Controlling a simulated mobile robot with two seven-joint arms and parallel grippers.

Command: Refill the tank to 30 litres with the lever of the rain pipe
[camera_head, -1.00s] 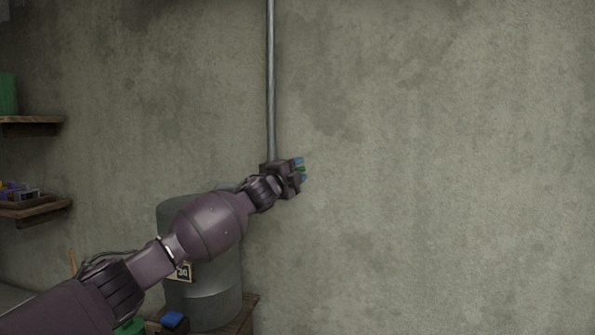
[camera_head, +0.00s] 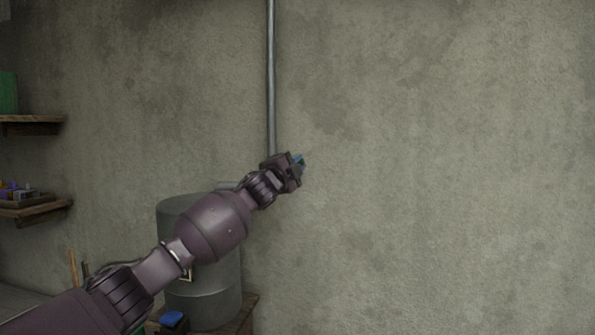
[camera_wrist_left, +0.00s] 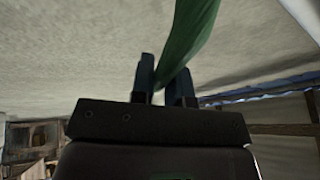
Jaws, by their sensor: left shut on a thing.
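The grey rain pipe (camera_head: 271,80) runs straight down the wall to my left gripper (camera_head: 298,163). The gripper is in front of the pipe's lower end and hides it. In the left wrist view, the fingers of this gripper (camera_wrist_left: 166,85) are shut on a green lever (camera_wrist_left: 192,42), which extends up out of the picture. In the head view only a small bit of green shows between the blue fingertips. The grey cylindrical tank (camera_head: 217,290) stands below, partly behind my left arm. A small framed plate on its front is mostly covered by the arm. My right gripper is out of view.
The tank stands on a wooden support (camera_head: 241,318) with a blue object (camera_head: 172,320) beside it. Two wooden shelves, an upper (camera_head: 30,119) and a lower (camera_head: 35,209), are on the left wall. The bare wall to the right is clear.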

